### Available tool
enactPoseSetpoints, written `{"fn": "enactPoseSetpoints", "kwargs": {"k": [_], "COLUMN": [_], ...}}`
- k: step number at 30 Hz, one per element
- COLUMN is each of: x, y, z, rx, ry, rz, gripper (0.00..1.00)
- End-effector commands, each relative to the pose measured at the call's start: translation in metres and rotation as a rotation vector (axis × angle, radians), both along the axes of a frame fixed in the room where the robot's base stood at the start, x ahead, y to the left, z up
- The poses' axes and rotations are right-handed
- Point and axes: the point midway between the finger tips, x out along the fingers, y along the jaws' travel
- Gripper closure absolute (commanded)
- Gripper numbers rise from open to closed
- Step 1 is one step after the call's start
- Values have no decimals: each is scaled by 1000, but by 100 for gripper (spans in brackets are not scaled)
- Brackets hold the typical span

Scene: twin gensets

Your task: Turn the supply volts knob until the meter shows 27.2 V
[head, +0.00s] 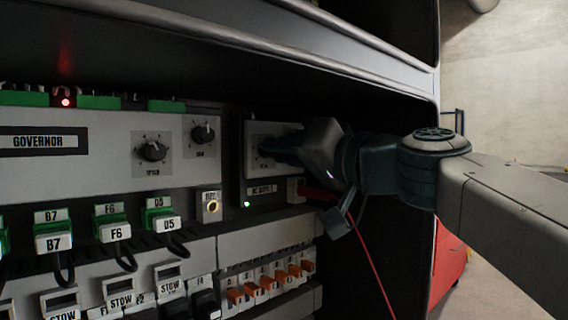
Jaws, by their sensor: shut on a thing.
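The supply panel (255,129) is a small pale plate with a dial scale, right of the governor panel. A label reading "SUPPLY" (262,190) sits below it, and a small green light glows at its lower left. My gripper (272,148) reaches in from the right with its fingertips at the dial. It is shut on the supply volts knob, which the fingers mostly hide. The knob's pointer cannot be read. No meter reading can be made out in this view.
The governor panel (45,142) with two black knobs is at left. Below are green plugs with black leads, STOW sockets and several orange-handled breakers (265,287). A red lead (372,265) hangs just below my gripper. The cabinet's side wall is close at right.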

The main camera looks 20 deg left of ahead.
Motion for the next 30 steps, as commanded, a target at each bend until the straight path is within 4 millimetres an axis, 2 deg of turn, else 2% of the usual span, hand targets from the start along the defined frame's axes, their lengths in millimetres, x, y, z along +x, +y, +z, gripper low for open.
{"fn": "enactPoseSetpoints", "kwargs": {"k": [15,30], "x": [-1,-1], "y": [0,0], "z": [-2,-2], "rx": [216,326], "ry": [416,627], "rz": [0,-1], "gripper": [100,100]}}
